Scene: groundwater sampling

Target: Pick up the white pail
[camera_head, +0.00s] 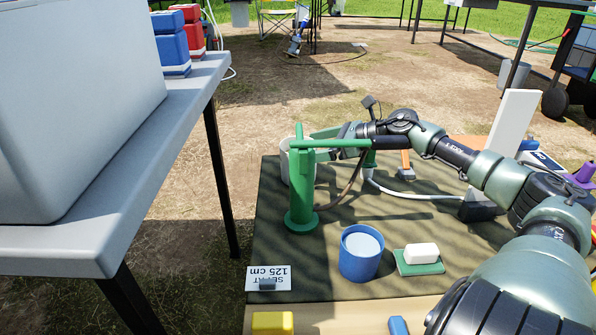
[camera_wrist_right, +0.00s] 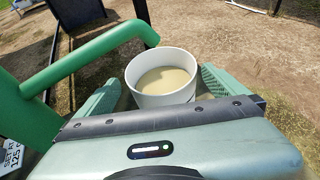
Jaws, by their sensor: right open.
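The white pail (camera_head: 286,163) stands at the far left edge of the mat, partly hidden behind the green hand pump (camera_head: 301,190) in the head view. In the right wrist view the pail (camera_wrist_right: 165,100) is upright and holds cloudy, yellowish liquid. My right gripper (camera_head: 322,134) reaches in from the right, behind the pump. Its two green fingers are spread, one on each side of the pail in the wrist view. I cannot tell whether they touch it. My left gripper is not in view.
The pump's handle (camera_wrist_right: 90,55) and body crowd my right gripper's left side. A blue cup (camera_head: 360,262), a soap-like white block (camera_head: 421,252) on a green pad, and a "125 cm" card (camera_head: 268,278) lie nearer. A grey table (camera_head: 150,165) stands left.

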